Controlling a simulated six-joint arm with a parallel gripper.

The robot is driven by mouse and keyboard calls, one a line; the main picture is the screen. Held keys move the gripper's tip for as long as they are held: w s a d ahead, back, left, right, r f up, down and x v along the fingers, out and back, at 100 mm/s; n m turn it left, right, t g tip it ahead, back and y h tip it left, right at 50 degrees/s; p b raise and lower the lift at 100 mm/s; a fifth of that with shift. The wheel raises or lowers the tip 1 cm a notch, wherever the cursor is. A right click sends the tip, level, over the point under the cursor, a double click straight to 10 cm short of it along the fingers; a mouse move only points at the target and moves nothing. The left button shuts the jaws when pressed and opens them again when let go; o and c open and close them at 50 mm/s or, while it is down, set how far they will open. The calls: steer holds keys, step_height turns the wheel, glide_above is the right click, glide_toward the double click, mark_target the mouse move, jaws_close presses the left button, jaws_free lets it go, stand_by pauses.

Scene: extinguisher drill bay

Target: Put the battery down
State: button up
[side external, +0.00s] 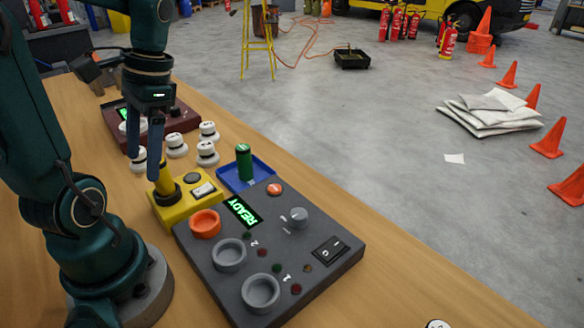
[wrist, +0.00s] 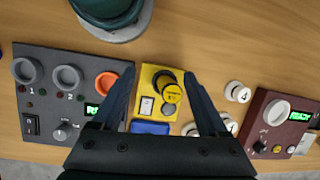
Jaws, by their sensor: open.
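A yellow cylinder (side external: 165,181) stands in a black ring on the yellow box (side external: 202,202). A green cylinder (side external: 244,163) stands upright in the blue tray (side external: 262,169). Both look like batteries. My gripper (side external: 147,174) is open just above the yellow box, with its fingertips close to the yellow cylinder's top. In the wrist view, the yellow cylinder (wrist: 171,93) shows between the spread fingers of my gripper (wrist: 158,77), with visible gaps to both. Part of the blue tray (wrist: 150,127) shows there, and the green cylinder is hidden behind my gripper.
The grey panel (side external: 340,262) has two empty grey cups, an orange ring and a READY display. Several white knobs (side external: 207,152) stand behind the yellow box, near the maroon panel (side external: 178,123). The wooden table (side external: 405,285) is mostly bare at its front right.

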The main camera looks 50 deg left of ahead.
mark_target(162, 176)
steer(key=a+n+t, duration=0.1)
steer(key=w+a+r+n+t, duration=0.1)
steer(key=n, duration=0.1)
steer(key=w+a+r+n+t, duration=0.1)
steer(key=n, duration=0.1)
steer(key=shift+r+t+h, duration=0.25)
steer(key=shift+t+h, duration=0.05)
step_height(162, 176, down, 4)
steer(key=shift+r, duration=0.1)
steer(key=shift+f, duration=3.2)
jaws_close()
